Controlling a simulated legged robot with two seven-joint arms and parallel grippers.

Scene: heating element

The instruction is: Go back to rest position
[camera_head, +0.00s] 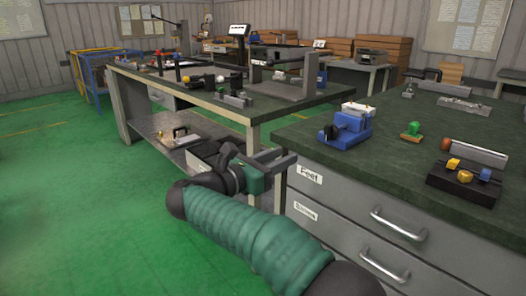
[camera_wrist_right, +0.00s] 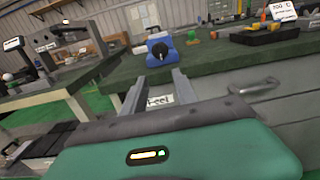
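My right gripper (camera_head: 274,160) is in front of the near workbench's left corner, beside the drawer marked "Feet", with my green-sleeved arm reaching in from the bottom. In the right wrist view its two fingers (camera_wrist_right: 157,88) stand apart with nothing between them. Beyond the fingertips, a blue fixture (camera_head: 345,128) sits on the near workbench (camera_head: 395,150); it also shows in the wrist view (camera_wrist_right: 158,52). The gripper appears clear of the fixture. My left gripper is in neither view.
Drawers with handles (camera_head: 398,225) face me. A second workbench (camera_head: 225,110) with equipment stands behind. Green floor (camera_head: 70,200) is open at left.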

